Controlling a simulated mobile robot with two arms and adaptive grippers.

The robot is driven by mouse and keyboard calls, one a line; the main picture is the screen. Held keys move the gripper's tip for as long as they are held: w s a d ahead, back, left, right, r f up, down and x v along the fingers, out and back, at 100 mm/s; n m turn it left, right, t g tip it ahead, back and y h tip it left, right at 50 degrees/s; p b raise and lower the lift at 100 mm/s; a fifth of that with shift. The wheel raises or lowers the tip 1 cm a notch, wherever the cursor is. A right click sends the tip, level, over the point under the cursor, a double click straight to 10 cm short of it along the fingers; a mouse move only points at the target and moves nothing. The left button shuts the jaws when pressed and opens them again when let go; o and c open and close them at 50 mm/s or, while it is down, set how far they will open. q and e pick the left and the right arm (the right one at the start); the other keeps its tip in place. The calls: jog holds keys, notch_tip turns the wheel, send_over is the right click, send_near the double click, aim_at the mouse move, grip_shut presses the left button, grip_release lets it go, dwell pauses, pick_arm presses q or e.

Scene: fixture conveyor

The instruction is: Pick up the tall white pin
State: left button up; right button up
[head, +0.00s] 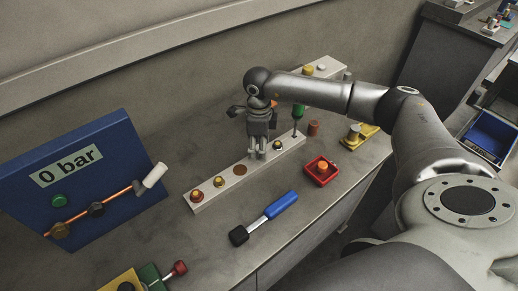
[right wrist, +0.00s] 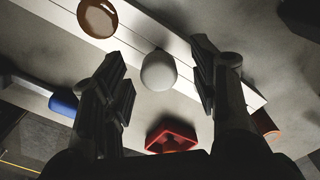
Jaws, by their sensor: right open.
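The tall white pin (right wrist: 159,72) shows end-on in the right wrist view as a rounded white top. It stands at the pale rail (head: 210,194), with the rail's surface behind it. My right gripper (head: 257,156) points down over the rail, between the brown disc and a yellow-topped fitting. In the right wrist view its open fingers (right wrist: 161,60) lie on either side of the pin, with visible gaps. In the head view the fingers largely hide the pin. My left gripper is in neither view.
The rail also carries a brown disc (head: 240,170) and several knobs. A red tray (head: 312,177) and a blue-handled hammer (head: 281,206) lie in front. A green-handled tool (head: 298,111) stands upright at the rail's right end. A blue "0 bar" panel (head: 100,150) stands left.

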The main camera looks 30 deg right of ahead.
notch_tip(320, 180, down, 2)
jog(key=shift+s+f+p, duration=0.1)
jog(key=shift+s+p, duration=0.05)
jog(key=shift+p, duration=0.15)
jog(key=shift+d+f, duration=0.1)
jog(key=shift+f, duration=0.3)
jog(key=shift+c, duration=1.4)
jog(key=c, duration=0.5)
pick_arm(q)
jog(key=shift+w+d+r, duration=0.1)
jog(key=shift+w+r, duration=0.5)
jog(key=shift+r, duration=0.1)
pick_arm(e)
jog(key=c, duration=0.4)
jog(key=shift+o, duration=0.2)
